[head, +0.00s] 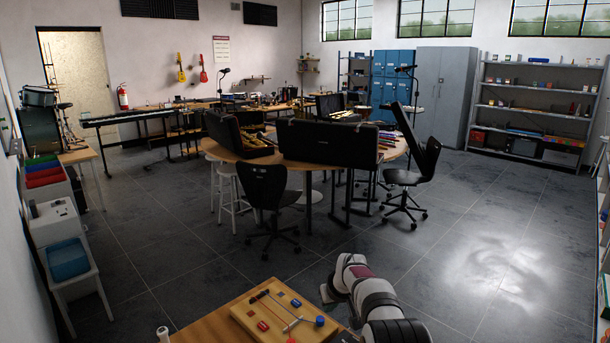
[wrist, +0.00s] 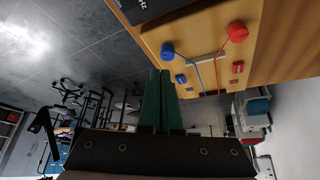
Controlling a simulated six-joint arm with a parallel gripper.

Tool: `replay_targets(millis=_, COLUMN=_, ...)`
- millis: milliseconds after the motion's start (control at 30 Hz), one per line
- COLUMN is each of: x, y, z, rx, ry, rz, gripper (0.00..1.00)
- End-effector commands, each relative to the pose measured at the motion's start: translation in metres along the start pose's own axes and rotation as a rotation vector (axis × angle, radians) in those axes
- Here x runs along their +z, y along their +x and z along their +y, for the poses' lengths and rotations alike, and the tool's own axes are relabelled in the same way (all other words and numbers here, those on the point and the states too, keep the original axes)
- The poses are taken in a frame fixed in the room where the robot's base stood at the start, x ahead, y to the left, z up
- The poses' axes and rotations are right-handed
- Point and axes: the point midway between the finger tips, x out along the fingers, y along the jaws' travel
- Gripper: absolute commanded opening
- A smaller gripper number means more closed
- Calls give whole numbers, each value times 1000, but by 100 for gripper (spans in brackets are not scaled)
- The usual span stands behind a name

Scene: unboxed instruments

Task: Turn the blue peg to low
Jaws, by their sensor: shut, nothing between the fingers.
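A blue peg (wrist: 167,50) stands on a pale wooden board (wrist: 205,45) in the wrist view, with a thin blue cord running from it. A blue round piece, likely the same peg, shows at the board's right side in the head view (head: 319,321). A red peg (wrist: 238,31) with a red cord is across the board. A small blue block (wrist: 181,78) and a small red block (wrist: 238,68) are also on it. My gripper (wrist: 161,73) is shut and empty, its green fingertips apart from the blue peg. No "low" mark is readable.
The board (head: 242,318) lies on a wooden table (head: 205,328) at the bottom of the head view. A dark panel with partial lettering (wrist: 150,8) is beside the board in the wrist view. Open floor surrounds the table; a round table (head: 330,165) with cases stands farther back.

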Motion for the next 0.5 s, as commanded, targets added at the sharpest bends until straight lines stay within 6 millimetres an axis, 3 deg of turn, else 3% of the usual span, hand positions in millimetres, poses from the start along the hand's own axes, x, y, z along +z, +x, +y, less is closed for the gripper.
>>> replay_targets(millis=300, x=25, y=44, z=0, rx=0, ry=1, rz=-3, gripper=0)
replay_targets(millis=500, x=30, y=55, z=0, rx=0, ry=1, rz=-1, gripper=0)
